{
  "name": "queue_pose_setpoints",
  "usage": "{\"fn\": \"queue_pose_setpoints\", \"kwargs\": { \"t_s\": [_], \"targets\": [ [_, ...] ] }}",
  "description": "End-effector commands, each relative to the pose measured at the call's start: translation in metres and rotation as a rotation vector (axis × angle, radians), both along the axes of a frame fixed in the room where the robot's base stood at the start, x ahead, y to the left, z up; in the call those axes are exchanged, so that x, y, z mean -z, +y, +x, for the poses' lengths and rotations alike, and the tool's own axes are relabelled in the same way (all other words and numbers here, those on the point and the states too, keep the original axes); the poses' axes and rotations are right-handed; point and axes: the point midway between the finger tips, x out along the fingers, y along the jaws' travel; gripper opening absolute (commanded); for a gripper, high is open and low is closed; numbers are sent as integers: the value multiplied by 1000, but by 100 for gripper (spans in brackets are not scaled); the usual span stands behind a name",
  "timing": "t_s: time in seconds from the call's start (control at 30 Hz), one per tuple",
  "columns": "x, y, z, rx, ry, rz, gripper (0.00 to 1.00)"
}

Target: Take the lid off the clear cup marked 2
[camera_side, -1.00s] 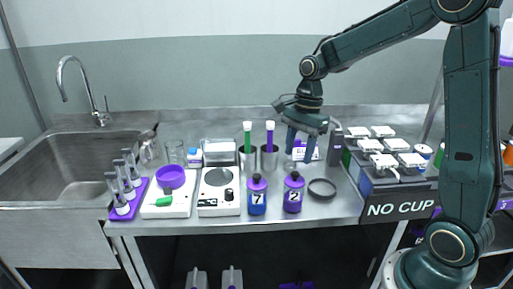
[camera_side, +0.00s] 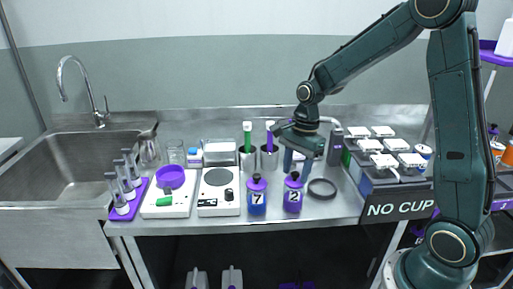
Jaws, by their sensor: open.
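The cup marked 2 (camera_side: 292,202) stands upright on the steel bench, with purple contents and a white number label. Its dark purple lid (camera_side: 293,180) with a small knob is on top. My gripper (camera_side: 297,168) points down just above and around the height of this lid, its two fingers apart and nothing seen between them. Whether a finger touches the lid cannot be told from this view.
A similar cup marked 7 (camera_side: 257,203) stands close on the left. A dark ring (camera_side: 322,189) lies to the right. Steel holders with a green tube (camera_side: 247,140) and a purple tube (camera_side: 270,138) stand behind.

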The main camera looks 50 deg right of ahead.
Motion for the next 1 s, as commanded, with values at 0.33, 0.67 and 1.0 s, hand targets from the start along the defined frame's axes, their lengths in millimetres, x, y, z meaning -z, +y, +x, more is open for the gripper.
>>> {"fn": "queue_pose_setpoints", "kwargs": {
  "t_s": [0.33,0.67,1.0],
  "targets": [
    [0,0,0,0,0,0,45],
    [-1,0,0,0,0,0,0],
    [-1,0,0,0,-1,0,0]
  ]
}}
